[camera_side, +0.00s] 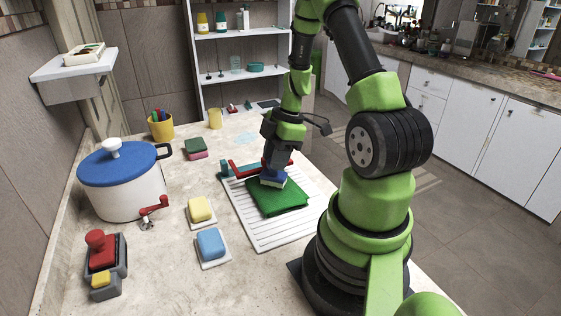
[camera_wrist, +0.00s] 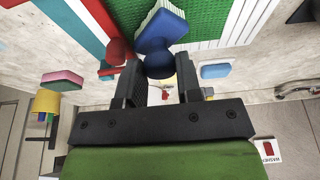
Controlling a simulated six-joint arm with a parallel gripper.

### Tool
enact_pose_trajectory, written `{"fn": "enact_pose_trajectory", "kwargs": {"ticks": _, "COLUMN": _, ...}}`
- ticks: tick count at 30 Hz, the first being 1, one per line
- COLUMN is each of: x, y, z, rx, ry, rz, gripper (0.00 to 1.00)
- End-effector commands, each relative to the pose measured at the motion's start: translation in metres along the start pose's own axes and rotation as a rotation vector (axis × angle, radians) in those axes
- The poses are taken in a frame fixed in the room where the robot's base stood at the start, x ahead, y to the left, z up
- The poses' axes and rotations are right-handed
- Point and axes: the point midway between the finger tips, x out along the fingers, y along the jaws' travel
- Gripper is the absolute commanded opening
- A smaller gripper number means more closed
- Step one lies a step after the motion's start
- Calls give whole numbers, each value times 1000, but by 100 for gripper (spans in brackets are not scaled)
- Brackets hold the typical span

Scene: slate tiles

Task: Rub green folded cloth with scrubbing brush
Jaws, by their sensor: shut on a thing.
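The green folded cloth (camera_side: 281,200) lies flat on a white ribbed board (camera_side: 263,236); it also shows at the top of the wrist view (camera_wrist: 215,20). My gripper (camera_side: 272,166) points down over the cloth's back left part. It is shut on the scrubbing brush (camera_side: 271,181), which has a blue body and a pale underside. In the wrist view, the brush's blue knob and body (camera_wrist: 158,38) sit between my two fingers (camera_wrist: 158,68). The brush is at the cloth's surface or just above it; I cannot tell whether they touch.
Yellow (camera_side: 200,209) and blue (camera_side: 211,243) sponges lie left of the board. A blue-lidded pot (camera_side: 123,195) and a yellow cup (camera_side: 160,127) stand farther left.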

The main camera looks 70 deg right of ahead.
Motion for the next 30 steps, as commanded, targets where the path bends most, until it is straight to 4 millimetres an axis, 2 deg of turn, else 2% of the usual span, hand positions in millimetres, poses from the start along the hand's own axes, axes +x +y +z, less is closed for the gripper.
{"fn": "enact_pose_trajectory", "kwargs": {"ticks": 2, "x": 0, "y": 8, "z": 0, "rx": -2, "ry": -3, "rz": 0, "gripper": 7}}
{"fn": "enact_pose_trajectory", "kwargs": {"ticks": 6, "x": -23, "y": 6, "z": -6, "rx": -2, "ry": -6, "rz": 5, "gripper": 7}}
{"fn": "enact_pose_trajectory", "kwargs": {"ticks": 21, "x": -65, "y": 6, "z": -20, "rx": 0, "ry": -5, "rz": 2, "gripper": 7}}
{"fn": "enact_pose_trajectory", "kwargs": {"ticks": 30, "x": -79, "y": 5, "z": -24, "rx": 2, "ry": -6, "rz": -2, "gripper": 7}}
